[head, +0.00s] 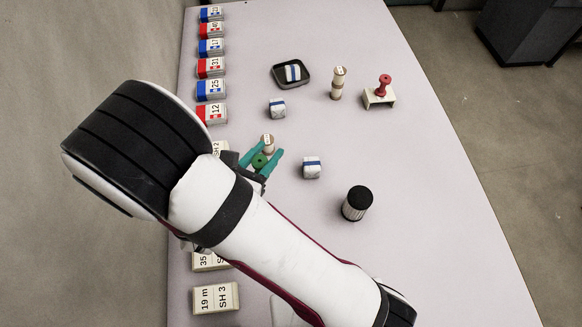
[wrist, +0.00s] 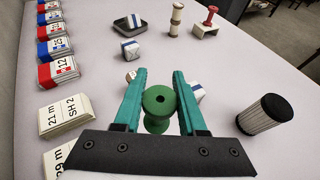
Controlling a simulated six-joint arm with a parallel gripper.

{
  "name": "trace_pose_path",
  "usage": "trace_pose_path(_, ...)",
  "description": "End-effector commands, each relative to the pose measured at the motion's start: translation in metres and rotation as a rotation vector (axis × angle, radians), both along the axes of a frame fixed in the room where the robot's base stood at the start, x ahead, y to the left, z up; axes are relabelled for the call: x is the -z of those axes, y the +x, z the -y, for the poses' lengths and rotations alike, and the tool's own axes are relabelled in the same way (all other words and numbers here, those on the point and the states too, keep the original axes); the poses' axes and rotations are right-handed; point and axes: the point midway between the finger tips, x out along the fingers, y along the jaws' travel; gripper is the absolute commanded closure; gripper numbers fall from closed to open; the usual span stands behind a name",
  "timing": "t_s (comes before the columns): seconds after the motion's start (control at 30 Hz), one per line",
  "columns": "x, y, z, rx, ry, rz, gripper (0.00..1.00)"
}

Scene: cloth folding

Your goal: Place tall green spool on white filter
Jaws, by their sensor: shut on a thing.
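The green spool (head: 259,161) is between the teal fingers of my gripper (head: 263,157), which is shut on it. In the wrist view the spool (wrist: 157,98) is seen with its round top flange and centre hole facing the camera. Whether its lower end touches the table is hard to tell. The white filter (head: 355,211), a pleated white cylinder with a black top, stands upright on the table to the right of my gripper and nearer the front. It also shows at the right of the wrist view (wrist: 258,123), apart from the spool.
A small beige spool (head: 268,141) stands just beyond my gripper. Blue-banded white bundles (head: 312,170) lie nearby. Farther back are a dark tray (head: 277,82), a tall beige spool (head: 338,84) and a red spool (head: 384,83) on a stand. Labelled boxes (head: 210,88) line the left edge.

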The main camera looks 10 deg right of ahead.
Motion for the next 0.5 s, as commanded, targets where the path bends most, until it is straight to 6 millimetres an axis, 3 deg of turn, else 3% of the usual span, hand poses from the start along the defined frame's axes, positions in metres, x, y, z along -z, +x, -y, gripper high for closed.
trace_pose_path(0.13, -0.007, 0.001, 0.007, 0.028, 0.001, 0.001, 1.00)
trace_pose_path(0.23, -0.015, 0.001, 0.030, 0.126, 0.003, 0.002, 1.00)
trace_pose_path(0.37, -0.033, -0.006, 0.083, 0.355, 0.005, 0.003, 1.00)
trace_pose_path(0.5, -0.054, -0.034, 0.147, 0.678, 0.006, 0.003, 1.00)
